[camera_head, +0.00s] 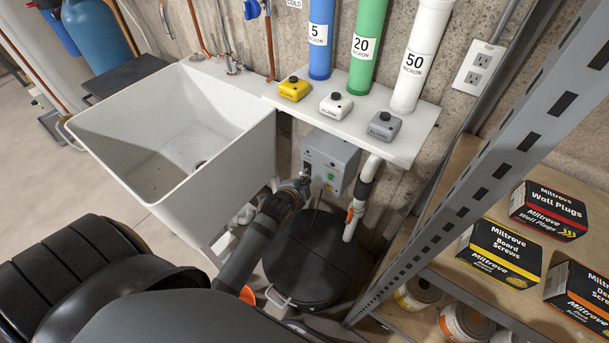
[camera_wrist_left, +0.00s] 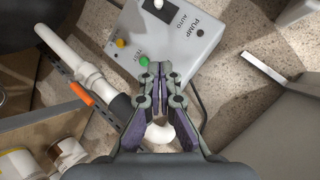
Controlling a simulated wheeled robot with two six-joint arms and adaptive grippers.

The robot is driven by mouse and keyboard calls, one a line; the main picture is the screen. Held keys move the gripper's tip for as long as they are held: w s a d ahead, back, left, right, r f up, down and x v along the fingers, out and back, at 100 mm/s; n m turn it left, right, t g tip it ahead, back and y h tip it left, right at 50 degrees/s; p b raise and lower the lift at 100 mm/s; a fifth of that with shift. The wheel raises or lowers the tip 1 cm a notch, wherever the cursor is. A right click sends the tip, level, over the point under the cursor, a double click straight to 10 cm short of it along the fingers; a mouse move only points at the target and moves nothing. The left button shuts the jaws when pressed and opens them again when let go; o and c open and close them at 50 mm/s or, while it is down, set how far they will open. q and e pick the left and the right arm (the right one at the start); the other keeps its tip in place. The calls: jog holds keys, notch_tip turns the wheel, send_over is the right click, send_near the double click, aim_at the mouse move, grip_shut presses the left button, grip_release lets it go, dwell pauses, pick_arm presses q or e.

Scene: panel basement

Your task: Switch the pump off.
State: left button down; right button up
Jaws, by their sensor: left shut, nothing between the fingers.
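The grey pump control box (camera_head: 334,152) is fixed under the white shelf, right of the sink. In the left wrist view the box (camera_wrist_left: 193,52) carries the words PUMP and AUTO, a green TEST button (camera_wrist_left: 143,61) and a yellow lamp or button (camera_wrist_left: 120,43). A black switch with a pale lever (camera_wrist_left: 157,6) is cut by the top edge, so its position is unclear. My left gripper (camera_head: 305,180) is shut and empty, close in front of the box's lower left part. In the wrist view its fingertips (camera_wrist_left: 158,68) overlap the box near the TEST button; contact cannot be told.
A black round lid (camera_head: 308,262) lies below the box, with a white pipe (camera_head: 358,205) beside it. The white sink (camera_head: 215,150) stands left. Yellow, white and grey alarm units (camera_head: 336,104) sit on the shelf above. A metal rack post (camera_head: 470,170) stands right.

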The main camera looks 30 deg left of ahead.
aim_at(304, 171)
pick_arm(q)
jog(key=shift+w, duration=0.1)
jog(key=b+x, duration=0.1)
jog(key=x, duration=0.8)
jog(key=shift+w+f+b, duration=0.15)
jog(key=shift+f+b, duration=0.1)
jog(key=shift+b, duration=0.05)
jog(key=a+f, duration=0.1)
jog(key=a, duration=0.2)
jog(key=shift+f, duration=0.4)
jog(key=shift+a+f, duration=0.2)
jog(key=shift+a, duration=0.05)
